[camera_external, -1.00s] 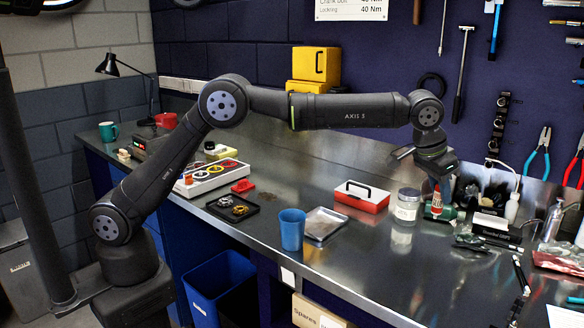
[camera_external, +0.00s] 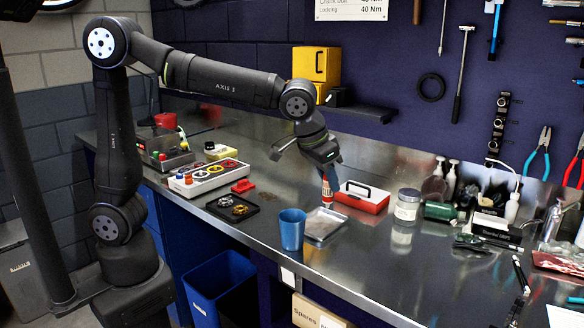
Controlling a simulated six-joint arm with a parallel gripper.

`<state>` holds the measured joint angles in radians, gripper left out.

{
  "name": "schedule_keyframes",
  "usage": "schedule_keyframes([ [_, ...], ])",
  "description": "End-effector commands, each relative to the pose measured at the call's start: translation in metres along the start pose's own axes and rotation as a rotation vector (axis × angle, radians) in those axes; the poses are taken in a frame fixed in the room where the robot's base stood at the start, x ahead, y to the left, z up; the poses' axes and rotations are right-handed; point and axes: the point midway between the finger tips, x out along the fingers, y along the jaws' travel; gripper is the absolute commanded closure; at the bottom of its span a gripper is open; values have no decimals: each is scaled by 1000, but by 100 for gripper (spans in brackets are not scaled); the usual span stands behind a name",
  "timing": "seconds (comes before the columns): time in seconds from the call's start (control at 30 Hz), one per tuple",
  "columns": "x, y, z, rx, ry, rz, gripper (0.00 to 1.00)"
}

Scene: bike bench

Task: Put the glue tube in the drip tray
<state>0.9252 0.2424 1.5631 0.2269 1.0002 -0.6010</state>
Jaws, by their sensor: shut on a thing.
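My gripper (camera_external: 328,168) is shut on the glue tube (camera_external: 326,190), a small red and white tube that hangs upright below the fingers. The drip tray (camera_external: 322,226) is a shallow silver metal tray on the bench. In the picture, the tube is just above the tray's far edge. I cannot tell whether it is over the tray or behind it. No thing is visible lying in the tray.
A blue cup (camera_external: 291,230) stands just left of the tray. A red and white box with a handle (camera_external: 362,196) is close on the right, with a lidded jar (camera_external: 407,205) beyond it. A black tray with rings (camera_external: 232,208) lies further left.

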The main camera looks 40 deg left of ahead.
Motion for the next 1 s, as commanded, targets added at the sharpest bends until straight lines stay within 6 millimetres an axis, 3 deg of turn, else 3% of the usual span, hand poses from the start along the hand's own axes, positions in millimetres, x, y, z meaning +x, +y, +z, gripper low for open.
schedule_keyframes([
  [0.1, -4, -12, 21, -12, 0, -5, 98],
  [0.3, 1, -25, 31, -22, 0, -9, 98],
  [0.73, 74, -92, -3, -25, -3, -11, 98],
  [1.0, 93, -107, -11, -21, -1, -8, 98],
])
